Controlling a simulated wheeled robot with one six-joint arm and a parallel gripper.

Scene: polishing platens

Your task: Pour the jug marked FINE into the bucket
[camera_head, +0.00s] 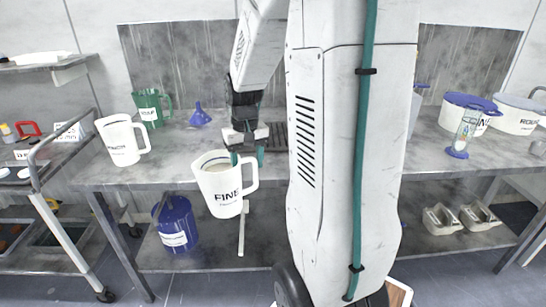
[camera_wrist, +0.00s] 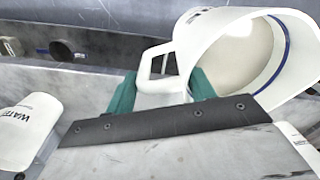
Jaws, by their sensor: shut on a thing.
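A white jug (camera_head: 211,188) marked FINE hangs in front of the bench's front edge, roughly upright. My gripper (camera_head: 247,158) is shut on its handle. In the wrist view the teal fingers (camera_wrist: 162,92) sit on either side of the jug's handle. The jug (camera_wrist: 187,32) shows pale liquid inside and a blue line near its rim. A blue bucket (camera_head: 175,230) with a white label stands on the lower shelf, below and left of the jug. The inside of the bucket cannot be seen.
On the bench (camera_head: 100,178) stand another white jug (camera_head: 120,145), a green jug (camera_head: 146,103) and a blue funnel (camera_head: 200,118). White tubs (camera_head: 513,118) and a clear cylinder (camera_head: 467,130) are at right. A railed cart (camera_head: 45,205) is at left. A WATER-labelled container (camera_wrist: 25,135) shows in the wrist view.

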